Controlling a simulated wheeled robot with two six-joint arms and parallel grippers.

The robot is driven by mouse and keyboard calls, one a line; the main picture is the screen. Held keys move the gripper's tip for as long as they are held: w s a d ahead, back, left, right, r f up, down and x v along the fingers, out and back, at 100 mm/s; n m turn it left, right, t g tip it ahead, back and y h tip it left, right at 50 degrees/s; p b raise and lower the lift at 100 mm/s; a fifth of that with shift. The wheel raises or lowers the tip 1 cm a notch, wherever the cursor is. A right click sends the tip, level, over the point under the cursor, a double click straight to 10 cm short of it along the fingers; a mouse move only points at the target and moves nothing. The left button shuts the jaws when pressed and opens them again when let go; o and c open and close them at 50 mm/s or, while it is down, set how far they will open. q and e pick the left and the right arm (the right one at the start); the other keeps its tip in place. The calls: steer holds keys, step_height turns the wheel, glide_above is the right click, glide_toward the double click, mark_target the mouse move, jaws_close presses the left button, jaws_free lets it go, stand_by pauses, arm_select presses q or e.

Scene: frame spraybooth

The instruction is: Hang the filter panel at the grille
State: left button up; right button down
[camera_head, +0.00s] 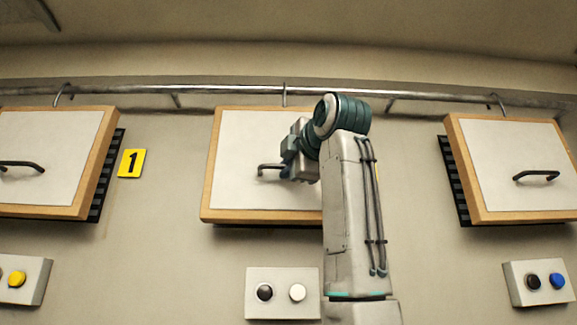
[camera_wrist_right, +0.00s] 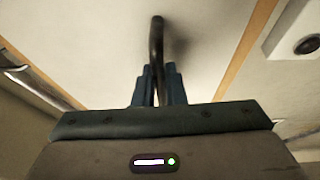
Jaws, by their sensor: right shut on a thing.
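The middle filter panel (camera_head: 240,150) is white with a wooden frame and hangs upright against the wall, its hook (camera_head: 284,94) at the metal rail. My right gripper (camera_head: 287,170) is at the panel's dark handle (camera_head: 268,168) and shut on it. In the right wrist view the two blue fingers (camera_wrist_right: 157,88) close around the handle (camera_wrist_right: 156,45), with the white panel face (camera_wrist_right: 105,50) behind. A grille behind this panel is not visible. My arm covers the panel's right part. My left gripper is not in view.
A metal rail (camera_head: 225,90) runs along the wall. Similar panels hang at left (camera_head: 50,150) and right (camera_head: 510,160), each before a dark grille (camera_head: 107,175). A yellow sign (camera_head: 131,163) reads 1. Button boxes (camera_head: 281,293) sit below the panels.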

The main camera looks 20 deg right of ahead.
steer(key=c, duration=1.4)
jaws_free()
steer(key=shift+s, duration=0.1)
steer(key=s+d+b, duration=0.1)
steer(key=s+b, duration=0.4)
steer(key=s, duration=0.5)
steer(key=shift+s+f+b, duration=0.2)
steer(key=shift+s+b, duration=0.1)
steer(key=shift+s, duration=0.05)
steer(key=shift+d, duration=0.1)
